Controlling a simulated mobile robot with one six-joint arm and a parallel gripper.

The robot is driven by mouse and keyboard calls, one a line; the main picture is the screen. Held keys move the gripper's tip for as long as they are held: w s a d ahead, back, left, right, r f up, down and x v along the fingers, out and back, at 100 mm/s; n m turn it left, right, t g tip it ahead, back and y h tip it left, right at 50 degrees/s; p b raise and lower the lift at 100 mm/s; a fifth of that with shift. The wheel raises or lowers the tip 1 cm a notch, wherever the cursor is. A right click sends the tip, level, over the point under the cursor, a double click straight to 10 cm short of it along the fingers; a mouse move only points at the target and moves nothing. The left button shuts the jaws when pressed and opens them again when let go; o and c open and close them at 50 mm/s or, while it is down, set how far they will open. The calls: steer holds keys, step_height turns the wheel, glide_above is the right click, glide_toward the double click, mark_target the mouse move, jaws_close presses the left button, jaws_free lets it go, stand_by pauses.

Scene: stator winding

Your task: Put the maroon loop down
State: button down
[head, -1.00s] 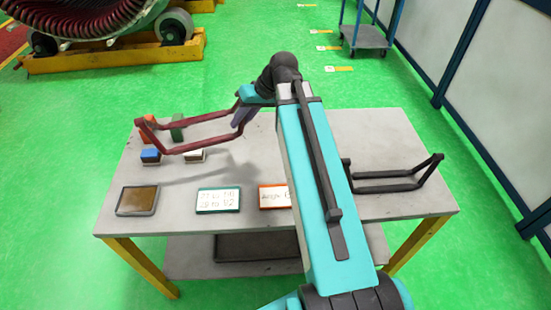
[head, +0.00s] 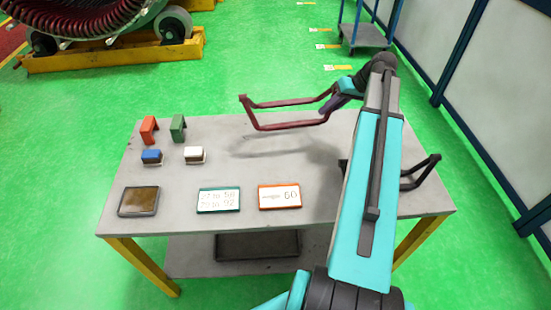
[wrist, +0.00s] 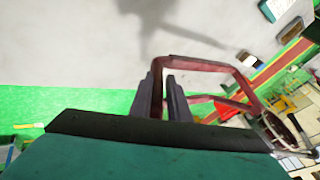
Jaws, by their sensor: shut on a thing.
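The maroon loop (head: 290,126) is a thin angular frame held in the air above the table's back half, its shadow on the top below it. My gripper (head: 334,100) is shut on the loop's right end. In the wrist view the two dark fingers (wrist: 166,98) close around one side of the maroon loop (wrist: 208,64), and the rest reaches off to the right. The table (head: 240,170) has a bare grey top under the loop. A dark loop (head: 420,172) lies at the table's right end, partly hidden behind my arm.
Orange (head: 149,129) and green (head: 178,127) blocks stand back left, with blue (head: 151,156) and white (head: 195,154) blocks before them. A dark tray (head: 139,201), a green-framed card (head: 218,200) and an orange-framed card (head: 280,197) line the front. The middle is clear.

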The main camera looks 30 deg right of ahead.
steer(key=s+d, duration=0.5)
steer(key=d, duration=0.3)
steer(key=s+d+f+m, duration=0.1)
steer(key=s+d, duration=0.4)
steer(key=d, duration=0.3)
steer(key=shift+d+f+t+p, duration=0.2)
steer(key=shift+f+t+p, duration=0.05)
steer(key=shift+t+p, duration=0.2)
steer(key=shift+s, duration=0.1)
steer(key=shift+f+p, duration=1)
steer(key=shift+f, duration=2.15)
steer(key=shift+f+p, duration=0.7)
steer(key=shift+f, duration=1.15)
steer(key=c, duration=1.7)
jaws_free()
steer(key=shift+o, duration=0.2)
steer(key=shift+s+r, duration=0.1)
